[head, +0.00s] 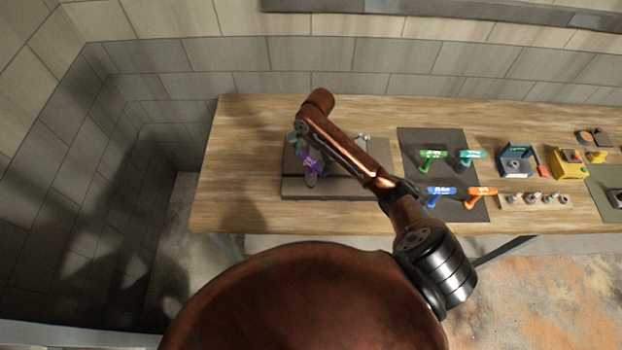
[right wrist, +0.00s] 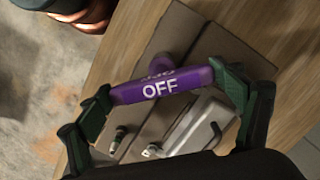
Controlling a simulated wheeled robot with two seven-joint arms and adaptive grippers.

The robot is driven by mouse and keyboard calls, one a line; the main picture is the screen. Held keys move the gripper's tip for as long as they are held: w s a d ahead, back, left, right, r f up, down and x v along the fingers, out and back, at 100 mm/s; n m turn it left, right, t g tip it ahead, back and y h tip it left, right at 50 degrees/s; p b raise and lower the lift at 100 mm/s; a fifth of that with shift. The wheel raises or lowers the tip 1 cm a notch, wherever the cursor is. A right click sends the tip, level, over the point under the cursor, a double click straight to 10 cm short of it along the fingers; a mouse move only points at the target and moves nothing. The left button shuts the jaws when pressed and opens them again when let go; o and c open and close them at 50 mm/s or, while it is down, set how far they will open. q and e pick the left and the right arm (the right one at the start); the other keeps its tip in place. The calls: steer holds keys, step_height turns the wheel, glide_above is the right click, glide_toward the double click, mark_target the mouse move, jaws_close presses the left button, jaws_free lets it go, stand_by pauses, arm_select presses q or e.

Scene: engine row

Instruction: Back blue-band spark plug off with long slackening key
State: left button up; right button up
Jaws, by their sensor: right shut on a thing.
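A purple T-handled key (head: 309,162), marked OFF, is in my right gripper (head: 301,152). In the right wrist view the gripper (right wrist: 161,88) is shut on the ends of the key's purple bar (right wrist: 160,88). The key is over the engine block (head: 345,188) on the left of the bench. Its lower end is hidden, so I cannot tell whether it sits on a plug. Two small plug-like parts (right wrist: 118,139) show on the block below the bar. No blue band can be made out. My left gripper is not in view.
On a dark mat (head: 418,143) to the right lie a green key (head: 432,154), a teal key (head: 469,155), a blue key (head: 440,191) and an orange key (head: 481,192). A wooden rack (head: 550,205) and a yellow box (head: 569,165) stand further right. The bench's left end is clear.

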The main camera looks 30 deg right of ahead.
steer(key=n, duration=0.7)
steer(key=shift+d+r+g+h, duration=0.1)
steer(key=shift+g+h, duration=0.2)
steer(key=n, duration=0.4)
steer(key=shift+n, duration=0.4)
steer(key=n, duration=0.3)
steer(key=shift+h, duration=0.4)
steer(key=m, duration=0.4)
steer(key=shift+m+y, duration=0.3)
steer(key=m, duration=0.8)
steer(key=shift+m+y, duration=0.4)
steer(key=m+t, duration=0.1)
steer(key=m, duration=0.2)
steer(key=shift+m, duration=0.3)
